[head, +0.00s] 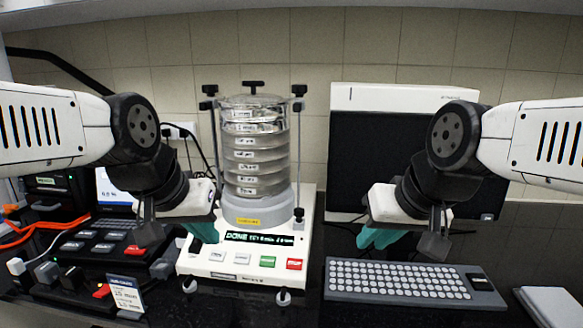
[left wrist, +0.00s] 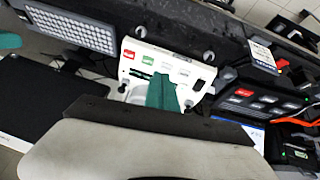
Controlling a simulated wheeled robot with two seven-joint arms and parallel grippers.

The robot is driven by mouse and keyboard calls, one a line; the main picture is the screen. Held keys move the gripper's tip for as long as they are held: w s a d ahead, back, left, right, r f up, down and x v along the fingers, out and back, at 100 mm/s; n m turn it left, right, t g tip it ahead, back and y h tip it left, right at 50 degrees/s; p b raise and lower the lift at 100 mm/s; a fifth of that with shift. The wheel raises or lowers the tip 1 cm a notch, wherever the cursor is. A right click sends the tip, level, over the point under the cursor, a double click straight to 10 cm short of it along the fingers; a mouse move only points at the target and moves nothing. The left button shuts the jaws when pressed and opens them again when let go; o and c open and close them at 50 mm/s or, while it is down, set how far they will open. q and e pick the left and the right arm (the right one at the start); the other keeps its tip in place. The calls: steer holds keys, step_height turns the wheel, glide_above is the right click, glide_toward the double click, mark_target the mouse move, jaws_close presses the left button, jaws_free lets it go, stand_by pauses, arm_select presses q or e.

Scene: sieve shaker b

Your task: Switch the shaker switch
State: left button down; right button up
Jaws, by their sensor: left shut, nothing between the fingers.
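The sieve shaker (head: 254,213) stands in the middle of the head view, with a stack of clear sieves (head: 254,150) clamped on its base. Its front panel has a lit display (head: 258,239) reading "DONE" and a row of buttons, including a green and a red one. In the left wrist view, a small dark switch (left wrist: 199,85) shows at the panel's right end; in the head view my left gripper seems to cover that area. My left gripper (head: 204,230) is shut and empty over the panel's left end; its teal fingers (left wrist: 160,92) show there. My right gripper (head: 376,237) hangs above the keyboard; its opening is unclear.
Left are a small sign (head: 126,294), a dark device with buttons (head: 105,240) and orange cables (head: 40,228). A strip of dark bench in front of the shaker is clear.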

arm_select(q)
steer(key=shift+s+d+f, duration=0.15)
steer(key=shift+s+d, duration=0.05)
steer(key=shift+s, duration=0.3)
steer(key=g+y, duration=0.2)
steer(key=g, duration=0.3)
glide_above(194, 247)
steer(key=s, duration=0.2)
step_height(194, 247, down, 2)
steer(key=shift+w+a+f+m, duration=0.1)
steer(key=shift+w+f+m, duration=0.05)
steer(key=shift+w+m, duration=0.15)
steer(key=f, duration=0.9)
steer(key=w+f, duration=0.1)
steer(key=f, duration=0.4)
steer(key=shift+w, duration=0.1)
